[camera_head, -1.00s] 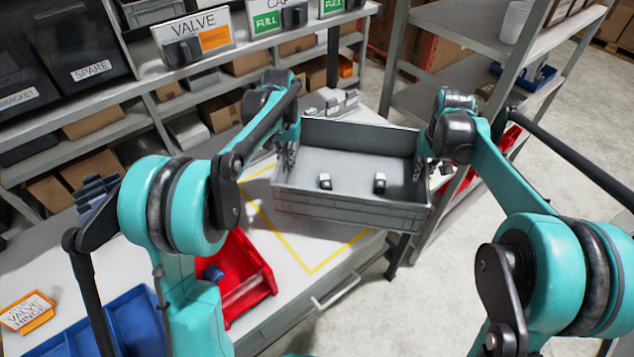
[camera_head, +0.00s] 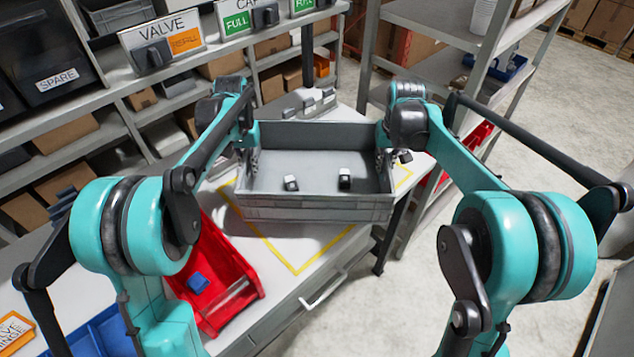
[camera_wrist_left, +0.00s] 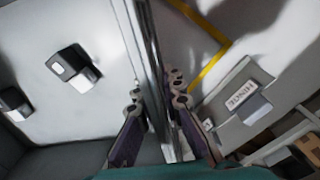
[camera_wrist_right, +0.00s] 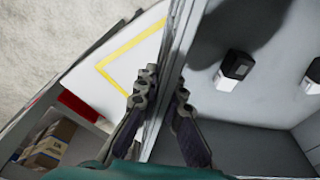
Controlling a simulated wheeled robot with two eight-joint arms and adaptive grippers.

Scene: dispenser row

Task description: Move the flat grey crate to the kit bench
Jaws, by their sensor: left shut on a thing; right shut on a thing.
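The flat grey crate (camera_head: 315,207) is held level between my two grippers in the head view, over a white bench top (camera_head: 285,283) with a yellow outline. Two small black-and-white items (camera_head: 345,178) (camera_head: 291,183) lie inside it. My left gripper (camera_head: 250,160) is shut on the crate's left end wall; its fingers (camera_wrist_left: 155,125) straddle the wall in the left wrist view. My right gripper (camera_head: 390,160) is shut on the right end wall; its fingers (camera_wrist_right: 163,103) straddle it in the right wrist view. The yellow line shows below the crate, which appears raised; the gap is unclear.
A red bin (camera_head: 247,292) with a blue piece stands on the bench just left of the outline. A blue tray (camera_head: 100,335) is at lower left. Shelving with a VALVE sign (camera_head: 160,42) stands behind; a grey rack (camera_head: 440,75) stands at right. Open floor lies at right.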

